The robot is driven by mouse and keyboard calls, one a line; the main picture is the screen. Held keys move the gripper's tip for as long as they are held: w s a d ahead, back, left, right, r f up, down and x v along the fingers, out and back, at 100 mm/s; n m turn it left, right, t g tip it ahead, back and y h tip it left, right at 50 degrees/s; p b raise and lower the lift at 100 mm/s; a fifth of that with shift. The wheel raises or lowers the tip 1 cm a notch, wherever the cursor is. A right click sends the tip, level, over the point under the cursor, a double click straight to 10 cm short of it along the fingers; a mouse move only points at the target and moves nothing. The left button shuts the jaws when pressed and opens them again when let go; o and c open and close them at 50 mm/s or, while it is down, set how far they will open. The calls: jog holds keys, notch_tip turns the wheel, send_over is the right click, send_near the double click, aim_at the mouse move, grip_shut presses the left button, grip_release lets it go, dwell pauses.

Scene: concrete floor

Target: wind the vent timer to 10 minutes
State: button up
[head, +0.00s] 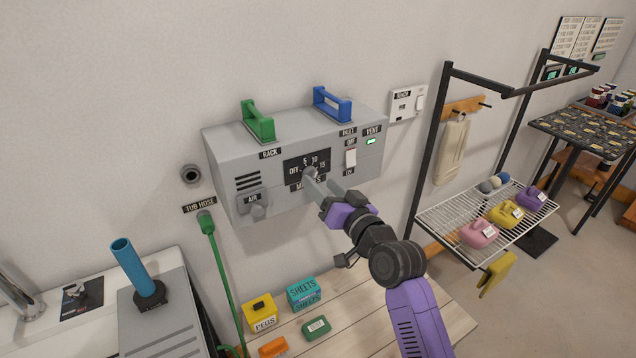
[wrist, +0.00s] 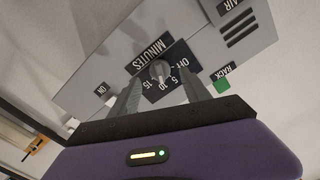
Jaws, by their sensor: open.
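The vent timer is a black dial plate (head: 293,165) marked OFF, 5, 10 and 15, with MINUTES below, on the front of a grey wall box (head: 225,150). Its grey knob (wrist: 160,71) shows in the wrist view at the middle of the dial; in the head view it is mostly hidden by my gripper. My gripper (head: 311,174) is open in front of the dial. In the wrist view its two fingers (wrist: 158,97) stand to either side of the knob, with gaps visible. I cannot tell which mark the knob points to.
Green (head: 259,125) and blue (head: 333,107) handles stand on the box top. A black rack frame (head: 440,150) stands further right.

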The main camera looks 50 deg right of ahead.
aim_at(314, 178)
jog(key=b+v, duration=0.1)
jog(key=v, duration=0.4)
jog(key=shift+s, duration=0.1)
jog(key=shift+f, duration=0.1)
jog(key=w+n+b, duration=0.1)
jog(key=w+n, duration=0.1)
jog(key=w+d+n+b, duration=0.1)
jog(key=w+n, duration=0.1)
jog(key=w, duration=0.1)
jog(key=w+d+n+b, duration=0.1)
jog(key=w+n, duration=0.1)
jog(key=w, duration=0.1)
dwell(0.5)
